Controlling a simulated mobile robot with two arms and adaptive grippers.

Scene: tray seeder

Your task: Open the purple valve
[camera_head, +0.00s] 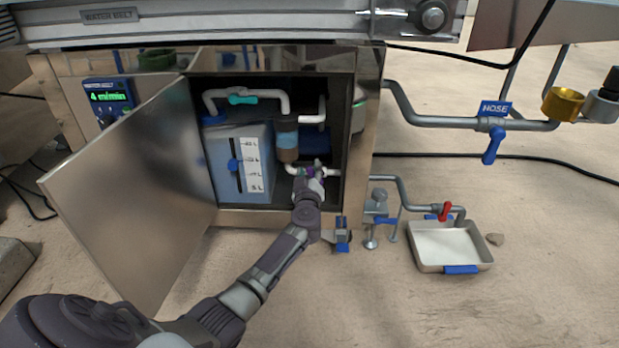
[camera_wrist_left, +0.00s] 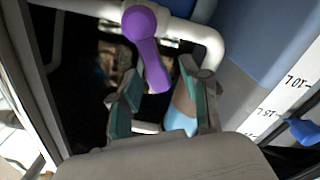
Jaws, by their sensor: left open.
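The purple valve (camera_head: 311,170) is a small spot on the white pipe low inside the open cabinet in the head view, largely covered by my gripper. In the left wrist view its purple handle (camera_wrist_left: 149,52) hangs down from the white pipe (camera_wrist_left: 205,38), slightly tilted. My left gripper (camera_head: 309,183) reaches into the cabinet from the front. In the left wrist view the left gripper (camera_wrist_left: 158,82) is open, with its teal-padded fingers on either side of the handle's lower end. I cannot tell whether the pads touch it. My right gripper is not in view.
The open cabinet door (camera_head: 135,190) stands left of my arm. A blue tank (camera_head: 235,165) with a scale fills the cabinet's left side. A teal valve (camera_head: 240,97) sits on the upper pipe. Outside right are a blue hose valve (camera_head: 492,145), a red valve (camera_head: 445,211) and a tray (camera_head: 418,262).

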